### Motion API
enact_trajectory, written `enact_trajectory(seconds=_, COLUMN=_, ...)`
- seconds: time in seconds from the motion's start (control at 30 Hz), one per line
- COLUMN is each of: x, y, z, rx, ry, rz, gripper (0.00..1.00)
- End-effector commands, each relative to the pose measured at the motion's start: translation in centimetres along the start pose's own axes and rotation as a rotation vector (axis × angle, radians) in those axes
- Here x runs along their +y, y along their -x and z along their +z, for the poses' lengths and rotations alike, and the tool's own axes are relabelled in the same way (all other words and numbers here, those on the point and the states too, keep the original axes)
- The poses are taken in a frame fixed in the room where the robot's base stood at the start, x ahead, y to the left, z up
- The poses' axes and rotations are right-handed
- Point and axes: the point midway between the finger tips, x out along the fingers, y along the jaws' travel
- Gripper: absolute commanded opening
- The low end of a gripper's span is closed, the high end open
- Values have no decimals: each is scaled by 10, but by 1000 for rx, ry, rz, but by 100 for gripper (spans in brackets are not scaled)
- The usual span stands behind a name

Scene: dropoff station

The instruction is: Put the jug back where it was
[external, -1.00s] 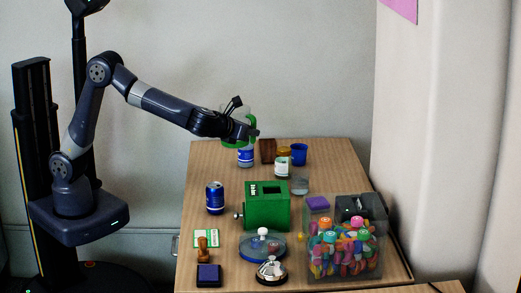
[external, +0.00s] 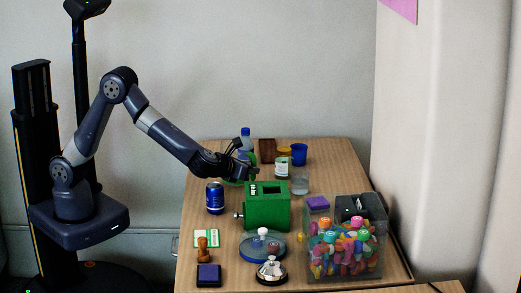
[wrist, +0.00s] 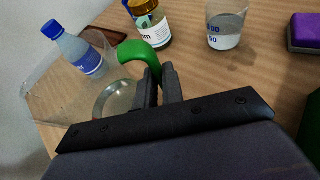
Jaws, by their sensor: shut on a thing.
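The jug (wrist: 112,98) is clear with a green handle (wrist: 138,52). In the wrist view its see-through body lies left of my fingers, and its round bottom shows through. My gripper (wrist: 160,85) is shut on the green handle. In the external view my gripper (external: 241,171) is low over the far left part of the table, behind the green box. Bits of green show around it, but most of the jug is hidden there. I cannot tell whether the jug touches the table.
A blue-capped bottle (external: 246,141) stands behind the jug. A labelled jar (external: 283,167), a glass (external: 300,185), a blue cup (external: 299,154) and a dark brown block (external: 267,150) are to the right. A blue can (external: 215,198) and the green box (external: 266,210) stand nearer.

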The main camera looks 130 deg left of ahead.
Motion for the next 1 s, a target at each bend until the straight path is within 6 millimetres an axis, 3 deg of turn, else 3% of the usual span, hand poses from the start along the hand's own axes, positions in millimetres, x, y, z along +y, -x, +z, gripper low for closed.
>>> enact_trajectory(seconds=0.43, x=-1, y=-4, z=-10, rx=-3, ry=0, rz=-1, gripper=0)
enact_trajectory(seconds=0.47, x=-1, y=-4, z=-10, rx=-1, ry=0, rz=0, gripper=10)
enact_trajectory(seconds=0.7, x=-1, y=-4, z=-9, rx=-1, ry=0, rz=0, gripper=30)
enact_trajectory(seconds=1.0, x=0, y=-3, z=-7, rx=-1, ry=0, rz=0, gripper=30)
